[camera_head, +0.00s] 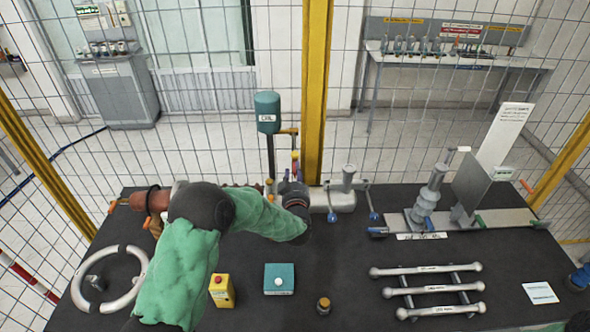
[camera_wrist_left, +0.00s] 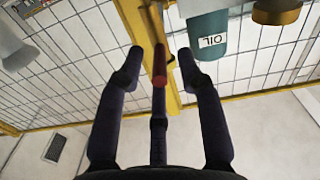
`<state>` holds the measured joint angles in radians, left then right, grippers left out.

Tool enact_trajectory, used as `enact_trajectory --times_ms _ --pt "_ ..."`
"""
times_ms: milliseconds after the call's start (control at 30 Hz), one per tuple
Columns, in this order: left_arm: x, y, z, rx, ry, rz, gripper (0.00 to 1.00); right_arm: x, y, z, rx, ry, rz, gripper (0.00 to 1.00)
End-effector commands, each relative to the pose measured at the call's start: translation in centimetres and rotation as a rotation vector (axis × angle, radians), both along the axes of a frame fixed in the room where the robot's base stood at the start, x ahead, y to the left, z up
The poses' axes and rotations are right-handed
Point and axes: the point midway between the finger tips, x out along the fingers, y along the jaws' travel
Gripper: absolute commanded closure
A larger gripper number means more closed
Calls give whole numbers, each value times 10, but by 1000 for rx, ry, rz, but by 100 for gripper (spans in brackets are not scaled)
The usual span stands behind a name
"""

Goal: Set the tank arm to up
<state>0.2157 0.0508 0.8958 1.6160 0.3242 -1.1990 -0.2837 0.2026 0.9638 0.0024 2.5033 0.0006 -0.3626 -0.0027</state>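The teal oil tank (camera_head: 267,112) stands on a dark post behind the bench's back edge. A red-tipped handle (camera_head: 295,161), apparently the tank arm, shows just below and right of it. The tank (camera_wrist_left: 208,38) is just right of the fingers there. In the head view my left gripper (camera_head: 294,186) is over the back of the bench, its fingers mostly hidden by the wrist. I cannot tell whether the handle's far end is raised.
A grey pipe fitting (camera_head: 345,190) with blue-tipped levers sits right of my left gripper. A yellow post (camera_head: 317,90) and wire mesh stand behind. A white ring (camera_head: 90,285), yellow button box (camera_head: 222,290), teal button box (camera_head: 280,279) and white rods (camera_head: 427,291) lie in front.

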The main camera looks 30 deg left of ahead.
Motion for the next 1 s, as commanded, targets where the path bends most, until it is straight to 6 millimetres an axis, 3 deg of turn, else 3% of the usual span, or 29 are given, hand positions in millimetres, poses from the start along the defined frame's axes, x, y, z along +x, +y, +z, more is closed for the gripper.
enact_trajectory --times_ms 200,500,633,667,1000 --pt "14 9 0 0 0 1 63 0 0 1 0 0 0 60" --pt "16 10 0 0 0 0 63 0 0 1 0 0 0 60" --pt "16 10 0 0 0 0 97 0 0 1 0 0 0 60" --pt "16 10 0 0 0 0 100 0 0 1 0 0 0 60" --pt "16 10 3 -3 4 0 100 0 0 4 0 0 0 60"
